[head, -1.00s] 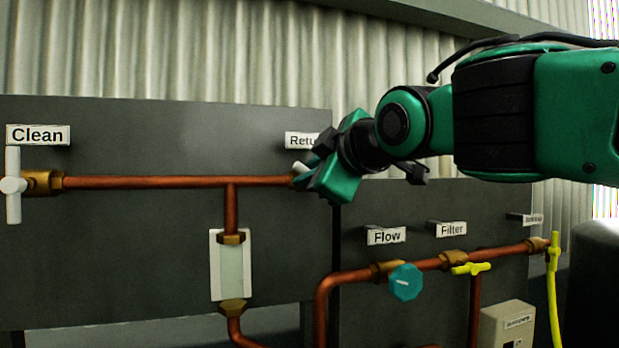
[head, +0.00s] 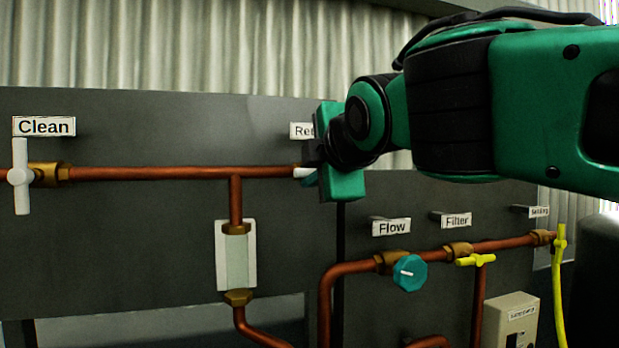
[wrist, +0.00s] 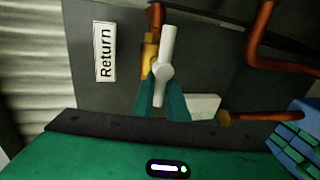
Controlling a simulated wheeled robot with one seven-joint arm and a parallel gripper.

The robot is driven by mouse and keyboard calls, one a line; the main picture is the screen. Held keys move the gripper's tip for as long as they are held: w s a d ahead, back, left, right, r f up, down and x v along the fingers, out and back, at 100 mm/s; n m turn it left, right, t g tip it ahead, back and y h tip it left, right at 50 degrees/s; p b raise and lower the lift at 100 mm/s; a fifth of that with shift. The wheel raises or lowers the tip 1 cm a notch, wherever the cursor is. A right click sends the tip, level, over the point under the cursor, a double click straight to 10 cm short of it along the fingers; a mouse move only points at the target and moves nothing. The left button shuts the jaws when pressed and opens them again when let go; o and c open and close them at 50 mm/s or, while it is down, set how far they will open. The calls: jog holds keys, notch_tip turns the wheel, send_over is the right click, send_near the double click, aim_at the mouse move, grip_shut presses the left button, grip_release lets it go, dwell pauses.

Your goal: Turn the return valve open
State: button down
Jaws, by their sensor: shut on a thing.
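The return valve has a white bar handle (wrist: 166,50) on a brass body (wrist: 149,55), seen in the wrist view beside the "Return" label (wrist: 104,52). My gripper (wrist: 161,103) is shut on the lower half of this handle, with a teal finger on each side. The handle lies nearly along the copper pipe, slightly tilted. In the head view my gripper (head: 325,172) hides most of the valve. Only a white handle end (head: 304,172) shows at its left, pointing along the pipe.
The clean valve (head: 19,177) has an upright white handle at far left. A copper pipe (head: 150,173) runs along the dark panel.

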jog(key=shift+a+f, duration=0.1)
jog(key=shift+f, duration=0.1)
jog(key=c, duration=1.7)
grip_release()
jog(key=shift+c, duration=0.2)
jog(key=shift+s+r, duration=0.1)
jog(key=shift+s+r, duration=0.1)
jog(key=shift+s, duration=0.15)
jog(key=v, duration=1)
